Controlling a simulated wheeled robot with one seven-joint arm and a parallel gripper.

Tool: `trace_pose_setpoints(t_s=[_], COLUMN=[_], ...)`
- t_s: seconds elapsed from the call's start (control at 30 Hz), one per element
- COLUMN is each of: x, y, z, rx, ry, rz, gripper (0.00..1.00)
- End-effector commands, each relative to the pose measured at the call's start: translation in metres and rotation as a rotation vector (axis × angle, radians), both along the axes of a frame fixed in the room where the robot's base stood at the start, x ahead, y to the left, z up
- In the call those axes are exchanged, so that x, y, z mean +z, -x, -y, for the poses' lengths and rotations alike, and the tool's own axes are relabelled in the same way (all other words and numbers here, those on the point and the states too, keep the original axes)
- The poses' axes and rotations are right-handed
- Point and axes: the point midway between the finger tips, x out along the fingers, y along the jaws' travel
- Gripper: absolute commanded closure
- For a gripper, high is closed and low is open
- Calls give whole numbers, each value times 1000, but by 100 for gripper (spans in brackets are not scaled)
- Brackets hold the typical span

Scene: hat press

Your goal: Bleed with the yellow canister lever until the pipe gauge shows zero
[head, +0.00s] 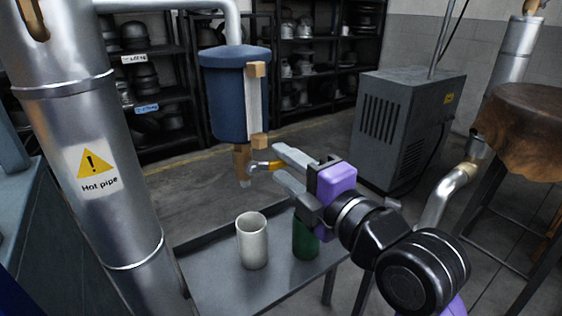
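The blue canister (236,95) hangs from a pale pipe, with a pale upright strip (256,104) between tan blocks on its side. Below it is a brown valve body (241,163) with a short downward spout. The yellow lever (268,166) sticks out to the right from this valve, roughly level. My gripper (277,162) comes from the right, its grey fingers parted. The lever's end appears between or just beside the fingertips; whether they touch it I cannot tell. I can make out no pipe gauge with a readable face.
A white cup (252,242) and a green cup (305,240), partly behind my gripper, stand on a grey metal table (215,286). A thick pipe (95,130) labelled "Hot pipe" rises at left. A grey cabinet (405,130) and a brown-covered stand (525,125) are at right.

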Motion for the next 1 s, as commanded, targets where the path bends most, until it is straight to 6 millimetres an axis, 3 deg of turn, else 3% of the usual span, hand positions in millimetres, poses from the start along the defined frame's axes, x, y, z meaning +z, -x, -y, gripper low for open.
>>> trace_pose_setpoints(t_s=[0.2,0.4,0.83,1.0], x=[1,0,0,17], y=[31,48,51,48], z=[22,33,34,40], rx=[-3,-1,0,-21], ry=[-2,-1,-13,-178], rz=[1,1,-8,-35], gripper=[62,62,62,62])
